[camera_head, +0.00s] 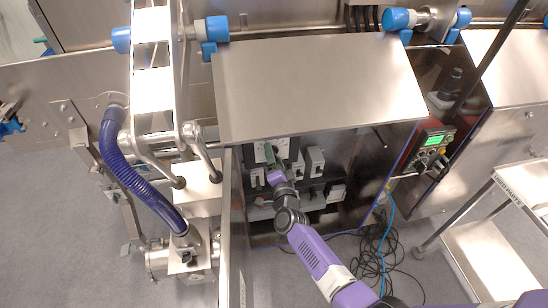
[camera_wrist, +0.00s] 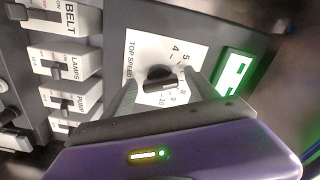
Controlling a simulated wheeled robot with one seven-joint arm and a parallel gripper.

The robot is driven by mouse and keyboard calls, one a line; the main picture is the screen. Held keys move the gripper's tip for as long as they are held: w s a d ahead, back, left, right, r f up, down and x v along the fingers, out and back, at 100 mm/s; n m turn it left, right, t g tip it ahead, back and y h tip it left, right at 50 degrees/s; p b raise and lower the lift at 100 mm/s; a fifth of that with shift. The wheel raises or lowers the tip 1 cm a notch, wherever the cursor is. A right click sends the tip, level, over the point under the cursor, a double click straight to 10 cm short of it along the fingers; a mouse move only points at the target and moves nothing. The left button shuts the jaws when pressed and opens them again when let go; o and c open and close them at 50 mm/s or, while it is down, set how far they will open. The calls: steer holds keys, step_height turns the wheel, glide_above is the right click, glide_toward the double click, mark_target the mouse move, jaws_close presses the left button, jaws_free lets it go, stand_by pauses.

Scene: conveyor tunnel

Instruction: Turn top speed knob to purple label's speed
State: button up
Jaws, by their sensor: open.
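The top speed knob (camera_wrist: 160,78) is black and round, with a raised grip bar. It sits on a white dial plate (camera_wrist: 140,50) printed "TOP SPEED" with numbers such as 4, 5, 9 and 10. My gripper (camera_wrist: 164,82) is open in the wrist view, with one finger on each side of the knob. I cannot tell whether the fingers touch it. The gripper hides the lower part of the dial. In the head view my gripper (camera_head: 271,158) reaches into the open cabinet at the dial plate (camera_head: 281,148). No purple label can be made out.
Switches labelled BELT (camera_wrist: 52,14), LAMPS (camera_wrist: 66,62) and PUMP (camera_wrist: 72,97) stand left of the dial. A green-lit panel (camera_wrist: 234,70) is close on the right. The open cabinet door (camera_head: 233,225) and the steel hood (camera_head: 318,85) border the arm's space.

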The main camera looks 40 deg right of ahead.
steer(key=p+v, duration=0.1)
steer(key=v, duration=0.6)
steer(key=shift+s+a, duration=0.25)
steer(key=shift+s, duration=0.1)
